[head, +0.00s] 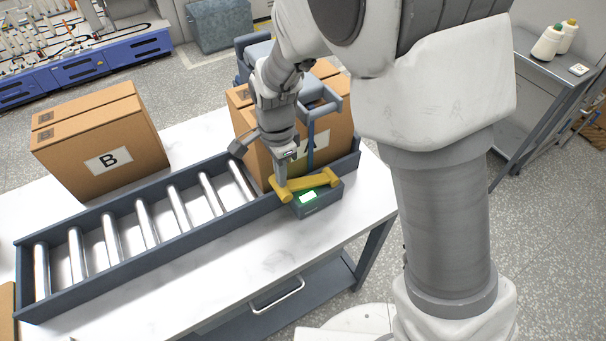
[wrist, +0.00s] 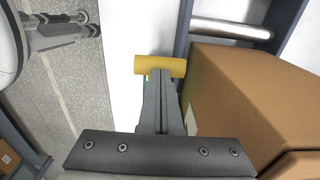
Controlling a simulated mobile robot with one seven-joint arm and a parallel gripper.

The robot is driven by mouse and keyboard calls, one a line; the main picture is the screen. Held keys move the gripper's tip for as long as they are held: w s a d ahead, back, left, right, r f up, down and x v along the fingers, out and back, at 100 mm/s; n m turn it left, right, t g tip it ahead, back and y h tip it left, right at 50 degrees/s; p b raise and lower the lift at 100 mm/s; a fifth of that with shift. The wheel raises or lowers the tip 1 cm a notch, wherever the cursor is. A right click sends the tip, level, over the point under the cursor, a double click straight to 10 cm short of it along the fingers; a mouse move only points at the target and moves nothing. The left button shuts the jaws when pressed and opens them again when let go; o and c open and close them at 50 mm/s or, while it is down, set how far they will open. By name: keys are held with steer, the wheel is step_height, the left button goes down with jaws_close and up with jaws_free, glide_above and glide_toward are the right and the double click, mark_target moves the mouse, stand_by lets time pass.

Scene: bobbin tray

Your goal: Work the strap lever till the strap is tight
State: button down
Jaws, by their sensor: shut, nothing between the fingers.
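The yellow strap lever (head: 312,182) sits on a dark buckle box (head: 322,208) at the front of the right carton; a green light shows on the box. Its yellow crossbar handle also shows in the wrist view (wrist: 174,66). A blue strap (head: 311,140) runs up the carton's front. My gripper (head: 282,180) points down at the lever's left end; its fingers are shut with nothing between them. In the wrist view the fingertips (wrist: 158,74) overlap the yellow bar; I cannot tell whether they touch it.
The strapped carton (head: 245,118) stands at the right end of a roller track (head: 150,222). A carton marked B (head: 112,158) stands behind the track at left. The white table (head: 195,290) is clear in front of the track. A side table (head: 548,70) with bottles stands at right.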

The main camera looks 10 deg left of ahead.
steer(key=shift+s+f+b, duration=0.1)
steer(key=shift+f+b, duration=0.25)
steer(key=shift+f, duration=0.45)
steer(key=r+p, duration=0.1)
steer(key=r, duration=0.1)
steer(key=d+r+p, duration=0.1)
steer(key=r+p, duration=0.1)
steer(key=w+r+p, duration=0.1)
steer(key=r+p, duration=0.1)
steer(key=r, duration=0.1)
steer(key=shift+d, duration=0.15)
